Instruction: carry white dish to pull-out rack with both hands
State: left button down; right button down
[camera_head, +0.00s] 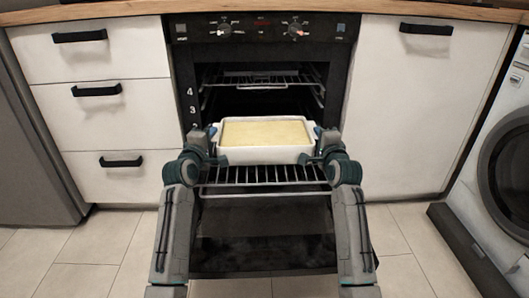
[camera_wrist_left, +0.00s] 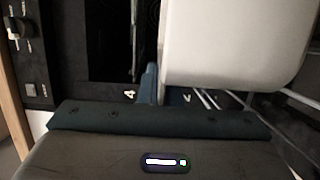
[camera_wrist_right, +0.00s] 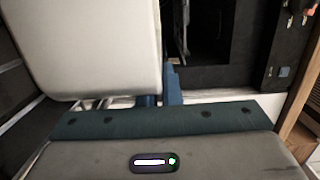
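The white dish (camera_head: 265,156) is rectangular and level, with a pale yellow filling. It is over the pull-out rack (camera_head: 262,175), a wire rack in the open oven; whether it touches the wires is unclear. My left gripper (camera_head: 214,143) is at the dish's left end, and my right gripper (camera_head: 316,144) is at its right end. Both appear shut on the end handles, which are mostly hidden. The dish's pale side fills part of the left wrist view (camera_wrist_left: 235,45) and the right wrist view (camera_wrist_right: 85,45), with blue fingers beside it.
The oven door (camera_head: 262,240) hangs open below the rack. An upper rack (camera_head: 262,80) sits inside the oven, above and behind the dish. White drawers (camera_head: 100,130) are on the left, a white cabinet door (camera_head: 420,100) on the right, and a washing machine (camera_head: 505,170) at far right.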

pick_arm(q)
jog(key=shift+a+f+b, duration=0.1)
jog(key=shift+f+b, duration=0.6)
jog(key=shift+b, duration=0.15)
pick_arm(e)
jog(key=shift+f, duration=0.7)
pick_arm(q)
jog(key=c, duration=2.1)
grip_release()
jog(key=shift+f, duration=0.35)
pick_arm(e)
jog(key=c, duration=2.1)
grip_release()
jog(key=shift+f, duration=0.35)
pick_arm(q)
jog(key=o, duration=0.5)
jog(key=shift+s+r, duration=0.15)
jog(key=shift+r, duration=0.15)
pick_arm(e)
jog(key=o, duration=0.5)
jog(key=shift+s+r, duration=0.15)
jog(key=shift+r, duration=0.15)
pick_arm(q)
jog(key=shift+o, duration=0.3)
jog(key=shift+f, duration=0.1)
pick_arm(e)
jog(key=shift+f, duration=0.1)
pick_arm(q)
jog(key=o, duration=0.7)
